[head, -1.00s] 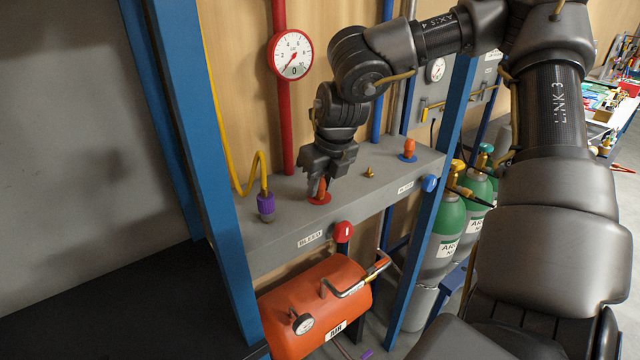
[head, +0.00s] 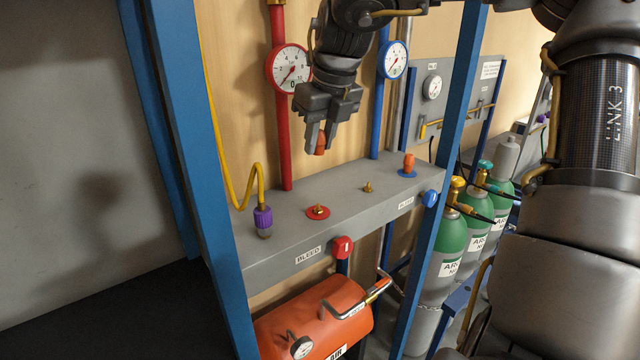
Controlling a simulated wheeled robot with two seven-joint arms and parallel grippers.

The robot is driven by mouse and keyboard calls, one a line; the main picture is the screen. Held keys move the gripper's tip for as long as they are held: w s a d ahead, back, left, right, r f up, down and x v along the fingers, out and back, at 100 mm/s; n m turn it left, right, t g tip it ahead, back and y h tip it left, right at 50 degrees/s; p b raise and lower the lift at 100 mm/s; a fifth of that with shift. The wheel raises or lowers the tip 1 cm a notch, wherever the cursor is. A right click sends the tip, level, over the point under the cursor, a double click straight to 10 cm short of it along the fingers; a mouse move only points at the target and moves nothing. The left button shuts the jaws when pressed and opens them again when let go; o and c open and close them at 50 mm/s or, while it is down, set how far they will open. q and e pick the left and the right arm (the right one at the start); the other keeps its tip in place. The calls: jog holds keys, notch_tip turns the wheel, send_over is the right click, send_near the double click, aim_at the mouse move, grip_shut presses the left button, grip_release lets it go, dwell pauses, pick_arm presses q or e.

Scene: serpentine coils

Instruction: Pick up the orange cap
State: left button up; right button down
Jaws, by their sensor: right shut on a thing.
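My right gripper (head: 318,148) is shut on an orange cap (head: 320,143) and holds it in the air above the grey panel shelf. Below it, a bare brass fitting (head: 318,209) stands in a red ring on the shelf. A second orange cap (head: 409,162) sits on a blue ring farther right on the shelf. My left gripper is not in view.
The grey shelf (head: 345,206) also carries a purple connector (head: 263,218) with a yellow hose and a small brass fitting (head: 368,187). Gauges hang on red and blue pipes behind. Blue posts (head: 446,150) flank the shelf. An orange tank (head: 318,315) is below; green cylinders (head: 443,245) stand at right.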

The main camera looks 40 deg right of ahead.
jog(key=shift+r+p, duration=3.1)
jog(key=shift+r, duration=4.65)
notch_tip(320, 180, down, 7)
jog(key=b, duration=0.7)
jog(key=shift+r, duration=0.15)
